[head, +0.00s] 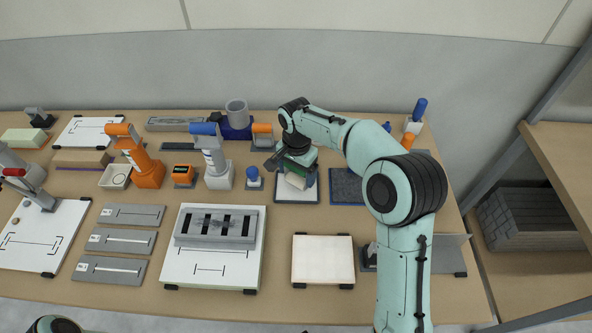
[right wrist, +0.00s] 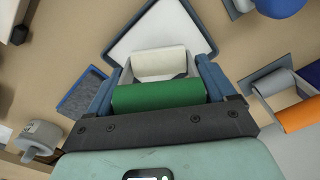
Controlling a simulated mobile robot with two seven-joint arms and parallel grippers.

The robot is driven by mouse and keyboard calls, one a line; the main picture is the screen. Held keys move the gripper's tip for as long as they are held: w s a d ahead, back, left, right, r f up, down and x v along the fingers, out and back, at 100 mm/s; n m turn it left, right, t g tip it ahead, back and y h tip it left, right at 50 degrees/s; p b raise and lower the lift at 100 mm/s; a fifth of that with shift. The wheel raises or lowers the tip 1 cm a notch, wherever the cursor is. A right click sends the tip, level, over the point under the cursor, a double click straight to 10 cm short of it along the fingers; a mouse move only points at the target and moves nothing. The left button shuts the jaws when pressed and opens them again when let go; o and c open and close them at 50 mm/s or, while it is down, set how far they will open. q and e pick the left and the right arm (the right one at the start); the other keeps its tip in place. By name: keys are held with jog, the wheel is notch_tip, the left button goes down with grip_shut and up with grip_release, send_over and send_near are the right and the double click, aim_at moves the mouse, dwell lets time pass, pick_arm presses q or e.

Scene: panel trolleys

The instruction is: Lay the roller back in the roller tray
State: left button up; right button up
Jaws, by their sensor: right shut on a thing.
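The roller (head: 296,179) has a green part and a white cylinder. My right gripper (head: 292,174) is shut on it, and in the right wrist view the green part (right wrist: 158,95) lies between the two blue fingers. The white cylinder shows just beyond it. The roller tray (head: 297,197), a pale square with a dark blue-grey rim, lies behind and below the roller; it also shows in the right wrist view (right wrist: 170,22). The roller is over the tray; I cannot tell whether they touch. The gripper hides part of the tray. My left gripper is out of view.
A dark speckled pad (head: 346,187) lies just right of the tray. A blue-topped stamp (head: 254,178) stands close on its left. A white board (head: 323,260) and a grey slotted block (head: 215,228) lie in front. Bare tabletop separates them from the tray.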

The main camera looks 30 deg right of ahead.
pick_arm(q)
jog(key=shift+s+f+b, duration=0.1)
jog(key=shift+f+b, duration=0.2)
pick_arm(e)
jog(key=shift+f, duration=0.55)
jog(key=o, duration=0.8)
jog(key=shift+o, duration=0.2)
notch_tip(320, 180, up, 12)
jog(key=shift+a+r+p, duration=0.15)
jog(key=shift+r+p, duration=0.1)
jog(key=shift+p, duration=0.8)
jog(key=shift+r, duration=0.45)
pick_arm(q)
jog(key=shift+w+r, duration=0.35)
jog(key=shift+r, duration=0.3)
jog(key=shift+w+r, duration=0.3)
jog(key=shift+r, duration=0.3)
pick_arm(e)
jog(key=shift+s, duration=0.1)
